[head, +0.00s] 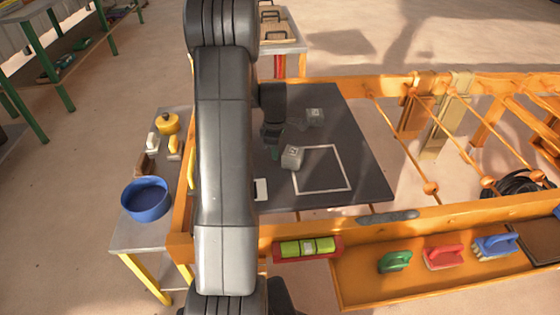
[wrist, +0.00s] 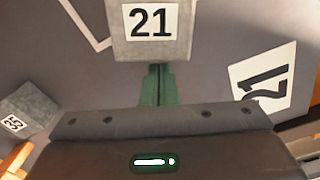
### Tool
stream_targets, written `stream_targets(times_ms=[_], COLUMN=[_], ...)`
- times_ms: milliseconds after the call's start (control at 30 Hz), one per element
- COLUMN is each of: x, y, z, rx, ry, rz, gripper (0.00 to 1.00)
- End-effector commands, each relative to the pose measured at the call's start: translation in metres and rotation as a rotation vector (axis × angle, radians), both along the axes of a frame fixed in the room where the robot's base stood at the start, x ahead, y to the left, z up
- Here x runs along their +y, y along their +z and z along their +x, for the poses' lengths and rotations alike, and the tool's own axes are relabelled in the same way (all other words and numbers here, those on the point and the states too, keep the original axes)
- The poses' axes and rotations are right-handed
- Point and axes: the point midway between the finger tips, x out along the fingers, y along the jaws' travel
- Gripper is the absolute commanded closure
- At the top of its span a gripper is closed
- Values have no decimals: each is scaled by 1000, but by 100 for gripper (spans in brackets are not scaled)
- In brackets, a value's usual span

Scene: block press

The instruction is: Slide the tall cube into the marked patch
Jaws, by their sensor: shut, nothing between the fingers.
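The grey cube with the label 21 (wrist: 150,35) is right in front of my fingertips in the wrist view. In the head view this cube (head: 292,157) stands upright at the left edge of the marked patch (head: 322,171), a white outlined square on the dark mat. It seems to overlap the outline's upper left part. My gripper (head: 274,153) is low over the mat, just left of the cube. Its green fingers (wrist: 157,88) are shut and empty, pointing at the cube's side; I cannot tell whether they touch it.
A second grey cube (head: 315,117), labelled 35 in the wrist view (wrist: 17,122), stands further back on the mat. Orange rails frame the mat (head: 365,187). The patch's middle and right are clear.

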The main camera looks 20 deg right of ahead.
Motion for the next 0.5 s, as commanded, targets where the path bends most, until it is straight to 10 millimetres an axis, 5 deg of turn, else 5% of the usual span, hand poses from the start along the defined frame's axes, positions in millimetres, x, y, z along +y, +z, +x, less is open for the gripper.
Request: stream_targets(times_ms=[500], x=[-14], y=[0], z=[-10], rx=[0], ry=[1], rz=[0], gripper=[100])
